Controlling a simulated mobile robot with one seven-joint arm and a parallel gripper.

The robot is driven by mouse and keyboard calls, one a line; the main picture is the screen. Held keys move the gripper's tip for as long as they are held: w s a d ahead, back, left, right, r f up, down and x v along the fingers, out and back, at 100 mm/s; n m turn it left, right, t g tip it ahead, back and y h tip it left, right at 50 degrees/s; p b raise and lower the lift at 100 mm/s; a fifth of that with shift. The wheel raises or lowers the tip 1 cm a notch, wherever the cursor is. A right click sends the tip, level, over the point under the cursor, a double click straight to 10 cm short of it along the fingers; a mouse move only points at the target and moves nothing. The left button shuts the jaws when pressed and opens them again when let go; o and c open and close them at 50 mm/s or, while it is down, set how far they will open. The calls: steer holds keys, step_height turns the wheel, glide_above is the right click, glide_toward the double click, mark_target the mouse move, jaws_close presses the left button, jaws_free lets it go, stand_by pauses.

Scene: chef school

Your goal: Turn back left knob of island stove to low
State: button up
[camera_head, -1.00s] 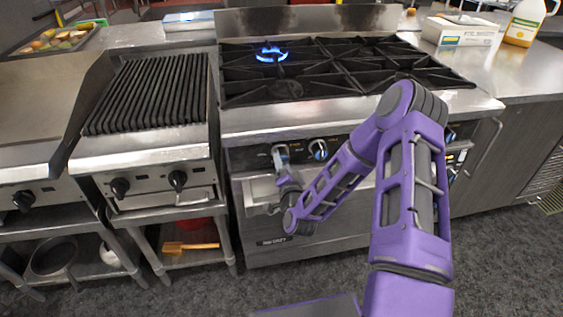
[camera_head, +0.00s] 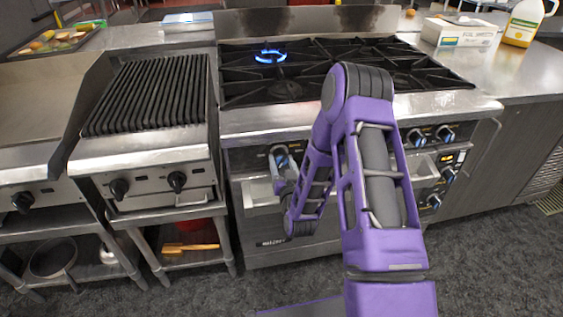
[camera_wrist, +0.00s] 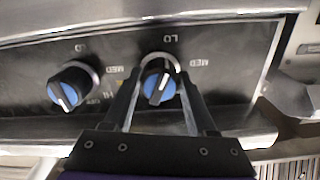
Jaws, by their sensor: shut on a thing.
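The island stove (camera_head: 340,118) stands in front of me, with a blue flame (camera_head: 270,56) on its back left burner. My gripper (camera_head: 281,166) is at the leftmost front knob (camera_head: 280,153). In the wrist view, which appears upside down, my gripper (camera_wrist: 160,75) is shut on this blue-faced black knob (camera_wrist: 158,88), one finger on each side. Its white pointer line slants toward the bottom of that picture. "LO" and "MED" labels show on the panel around it. A second knob (camera_wrist: 70,86) is free beside it; my arm hides it in the head view.
A ribbed grill (camera_head: 150,95) with black knobs adjoins the stove on the left. More stove knobs (camera_head: 445,134) show to the right of my arm. A box (camera_head: 460,32) and a yellow-liquid jug (camera_head: 523,24) stand on the right counter. The floor in front is clear.

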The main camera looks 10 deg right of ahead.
steer(key=shift+n, duration=0.5)
steer(key=o, duration=1.4)
steer(key=shift+c, duration=0.2)
